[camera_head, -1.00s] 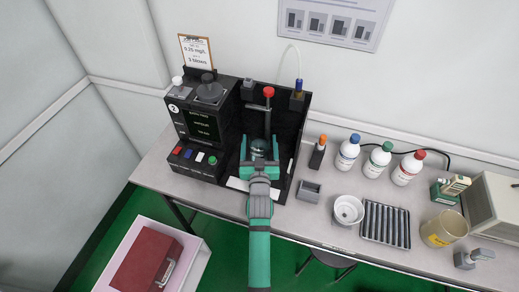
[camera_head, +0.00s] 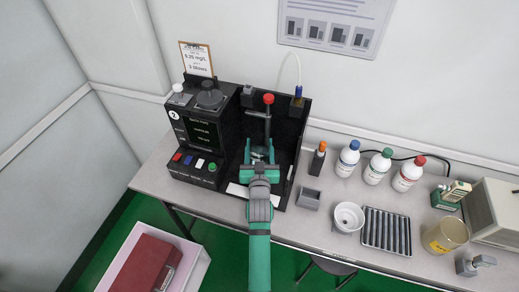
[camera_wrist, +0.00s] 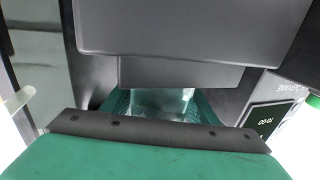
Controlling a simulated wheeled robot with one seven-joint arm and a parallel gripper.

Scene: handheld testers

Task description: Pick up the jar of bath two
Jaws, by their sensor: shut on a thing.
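My gripper (camera_head: 260,152) is inside the open bay of the black bath unit marked 2 (camera_head: 238,138). Its green fingers are shut on a clear glass jar, which shows only in part between them. In the wrist view the jar (camera_wrist: 162,103) is a pale, see-through shape between the green fingers. The grey hand hides much of it, and I cannot tell whether its base touches the bay floor.
A red-topped post (camera_head: 268,100) stands just behind my gripper. The bay walls are close on the left and back. To the right are a small grey holder (camera_head: 308,199), a white cup (camera_head: 348,217), a ribbed tray (camera_head: 386,231) and several capped bottles (camera_head: 378,166).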

